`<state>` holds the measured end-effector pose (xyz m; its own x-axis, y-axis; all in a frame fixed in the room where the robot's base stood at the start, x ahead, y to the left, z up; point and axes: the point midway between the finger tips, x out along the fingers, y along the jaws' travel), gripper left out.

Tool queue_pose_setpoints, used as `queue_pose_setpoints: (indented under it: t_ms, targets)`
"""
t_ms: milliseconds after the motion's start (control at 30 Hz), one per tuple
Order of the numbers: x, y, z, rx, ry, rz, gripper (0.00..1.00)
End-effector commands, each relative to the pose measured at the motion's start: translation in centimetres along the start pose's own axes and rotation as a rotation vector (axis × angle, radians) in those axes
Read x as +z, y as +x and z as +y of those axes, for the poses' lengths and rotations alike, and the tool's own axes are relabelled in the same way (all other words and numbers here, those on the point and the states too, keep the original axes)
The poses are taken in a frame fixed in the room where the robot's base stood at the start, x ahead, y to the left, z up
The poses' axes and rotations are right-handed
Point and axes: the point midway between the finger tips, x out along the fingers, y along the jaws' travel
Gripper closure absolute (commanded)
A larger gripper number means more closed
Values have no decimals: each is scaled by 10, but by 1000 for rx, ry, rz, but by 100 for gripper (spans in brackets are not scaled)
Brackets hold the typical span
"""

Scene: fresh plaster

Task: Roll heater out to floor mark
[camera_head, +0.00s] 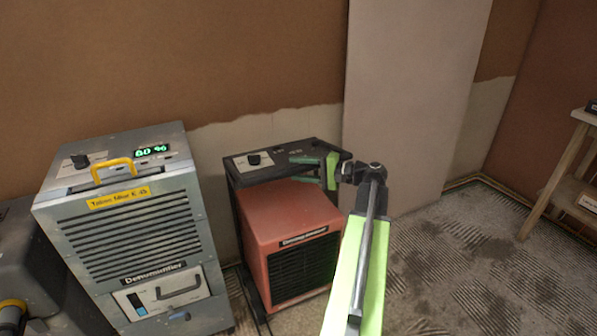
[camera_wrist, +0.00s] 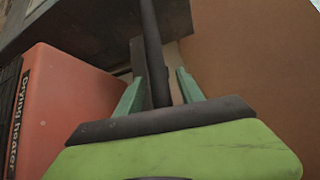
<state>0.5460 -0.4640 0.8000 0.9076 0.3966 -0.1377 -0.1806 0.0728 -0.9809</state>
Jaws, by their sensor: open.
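The drying heater (camera_head: 290,222) is a red box with a dark front grille, in a black frame under a black top panel (camera_head: 262,161). Its red side also shows at the left of the wrist view (camera_wrist: 70,105). My gripper (camera_head: 314,172) is at the right end of the top panel, its green fingers apart. In the wrist view my gripper (camera_wrist: 160,78) is open, with a dark bar (camera_wrist: 151,45) running between the fingers. I cannot tell whether either finger touches the bar. No floor mark is visible.
A grey dehumidifier (camera_head: 135,240) stands close left of the heater, with another dark machine (camera_head: 35,255) beyond it. A pale board (camera_head: 410,100) leans on the wall behind. Ridged floor (camera_head: 470,265) lies open at right, before a wooden stand (camera_head: 556,175).

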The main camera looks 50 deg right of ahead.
Motion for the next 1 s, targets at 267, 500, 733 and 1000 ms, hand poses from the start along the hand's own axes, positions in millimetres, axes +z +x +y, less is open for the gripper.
queue_pose_setpoints:
  t_ms: [267,500,733,1000]
  targets:
    - [0,0,0,0,0,1,63]
    - [0,0,0,0,0,1,94]
    - [0,-1,0,-1,0,1,100]
    - [-1,-1,0,-1,0,2,100]
